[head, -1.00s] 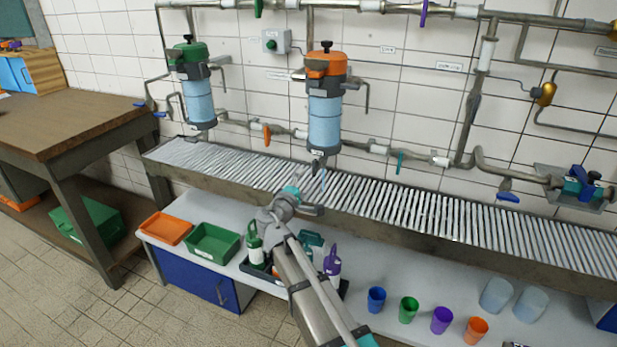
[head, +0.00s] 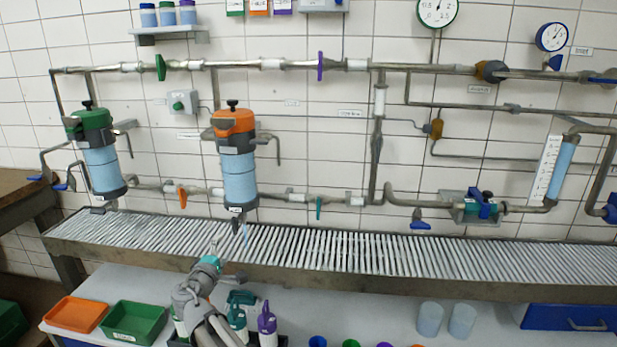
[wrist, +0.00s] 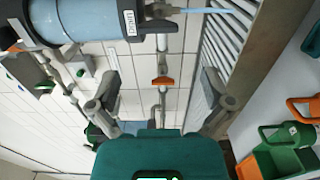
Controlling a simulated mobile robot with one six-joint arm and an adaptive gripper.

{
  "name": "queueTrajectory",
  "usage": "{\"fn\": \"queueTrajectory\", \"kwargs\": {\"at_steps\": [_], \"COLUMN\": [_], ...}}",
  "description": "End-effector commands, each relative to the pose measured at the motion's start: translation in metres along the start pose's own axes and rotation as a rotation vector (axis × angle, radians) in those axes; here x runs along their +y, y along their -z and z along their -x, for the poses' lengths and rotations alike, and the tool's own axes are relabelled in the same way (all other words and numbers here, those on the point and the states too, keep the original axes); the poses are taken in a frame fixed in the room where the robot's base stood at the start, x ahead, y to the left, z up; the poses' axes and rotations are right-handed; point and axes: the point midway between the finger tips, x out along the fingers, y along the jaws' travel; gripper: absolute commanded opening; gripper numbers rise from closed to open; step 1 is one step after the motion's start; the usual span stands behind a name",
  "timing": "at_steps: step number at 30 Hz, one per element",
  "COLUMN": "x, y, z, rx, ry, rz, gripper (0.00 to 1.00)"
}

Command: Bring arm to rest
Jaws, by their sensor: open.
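My gripper (head: 228,262) is at the end of my arm, in front of the slatted drain grate (head: 330,248) and below the orange-topped filter housing (head: 238,165). In the wrist view my gripper (wrist: 160,100) has its two fingers spread wide apart with nothing between them. The wrist view is turned on its side. The blue filter cylinder (wrist: 85,20) shows there at upper left, apart from the fingers.
A blue-topped pump (head: 483,205) and wall pipes are at right. The grate looks bare.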

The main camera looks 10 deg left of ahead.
Motion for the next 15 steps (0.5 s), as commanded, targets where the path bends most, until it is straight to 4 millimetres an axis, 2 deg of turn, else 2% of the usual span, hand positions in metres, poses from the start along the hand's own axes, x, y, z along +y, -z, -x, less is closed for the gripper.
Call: {"fn": "queueTrajectory", "kwargs": {"at_steps": [5, 8, 15], "x": [-0.011, -0.021, -0.058], "y": [-0.036, -0.069, -0.167], "z": [-0.012, -0.022, -0.039], "rx": [-0.066, -0.130, -0.329], "ry": [0.052, 0.104, 0.269], "rz": [-0.044, -0.089, -0.234], "gripper": [1.00, 1.00, 1.00]}}
